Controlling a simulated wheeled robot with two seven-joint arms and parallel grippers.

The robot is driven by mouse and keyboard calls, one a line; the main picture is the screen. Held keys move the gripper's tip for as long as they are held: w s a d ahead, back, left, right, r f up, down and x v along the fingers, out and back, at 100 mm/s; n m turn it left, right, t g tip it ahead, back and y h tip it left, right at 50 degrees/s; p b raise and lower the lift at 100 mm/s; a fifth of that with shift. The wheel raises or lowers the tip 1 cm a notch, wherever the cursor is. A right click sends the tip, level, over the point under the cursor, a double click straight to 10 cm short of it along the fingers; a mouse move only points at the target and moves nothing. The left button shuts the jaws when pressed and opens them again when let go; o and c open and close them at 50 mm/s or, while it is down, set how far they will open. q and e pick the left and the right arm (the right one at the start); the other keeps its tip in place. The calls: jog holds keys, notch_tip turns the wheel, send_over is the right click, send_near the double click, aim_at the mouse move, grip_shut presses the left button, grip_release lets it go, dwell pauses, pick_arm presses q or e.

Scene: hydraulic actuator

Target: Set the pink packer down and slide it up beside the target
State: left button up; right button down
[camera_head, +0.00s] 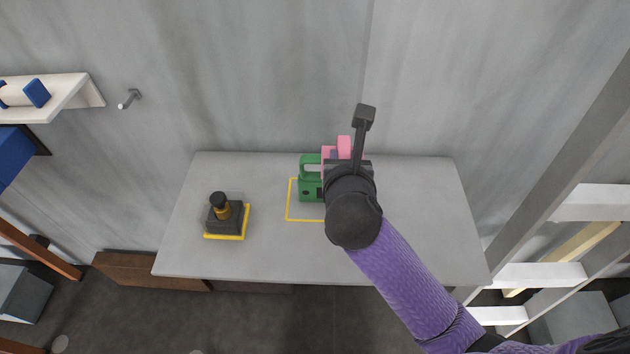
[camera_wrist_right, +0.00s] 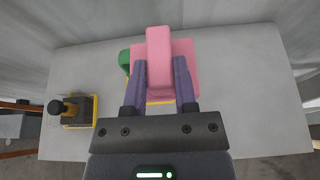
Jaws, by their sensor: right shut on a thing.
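The pink packer (camera_head: 343,146) is mostly hidden behind my right gripper (camera_head: 347,166) in the head view. In the right wrist view the packer (camera_wrist_right: 182,60) fills the space ahead of my right gripper (camera_wrist_right: 160,80), whose two fingers are shut on its raised pink handle. A green packer (camera_head: 310,180) stands just left of the pink one, inside a yellow outlined square (camera_head: 288,205) on the table; its edge also shows in the right wrist view (camera_wrist_right: 124,60). I cannot tell whether the pink packer touches the table or the green one. My left gripper is not in view.
A black actuator-like device (camera_head: 224,217) with a knob stands on a yellow-edged base at the table's left. The grey table (camera_head: 270,255) is clear in front and at right. A wall shelf (camera_head: 75,92) and a wall peg (camera_head: 128,99) are at the upper left.

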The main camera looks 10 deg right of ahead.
notch_tip(320, 180, down, 18)
jog(key=b, duration=0.6)
jog(key=shift+a+b, duration=0.15)
jog(key=shift+b, duration=0.15)
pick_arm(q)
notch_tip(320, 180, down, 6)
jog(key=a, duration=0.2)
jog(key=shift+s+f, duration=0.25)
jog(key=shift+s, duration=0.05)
pick_arm(e)
jog(key=shift+r, duration=0.1)
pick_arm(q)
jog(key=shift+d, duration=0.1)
pick_arm(e)
jog(key=c, duration=0.9)
grip_release()
jog(key=shift+f, duration=0.2)
jog(key=o, duration=0.5)
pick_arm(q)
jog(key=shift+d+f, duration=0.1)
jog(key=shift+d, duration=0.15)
pick_arm(e)
jog(key=shift+r, duration=0.1)
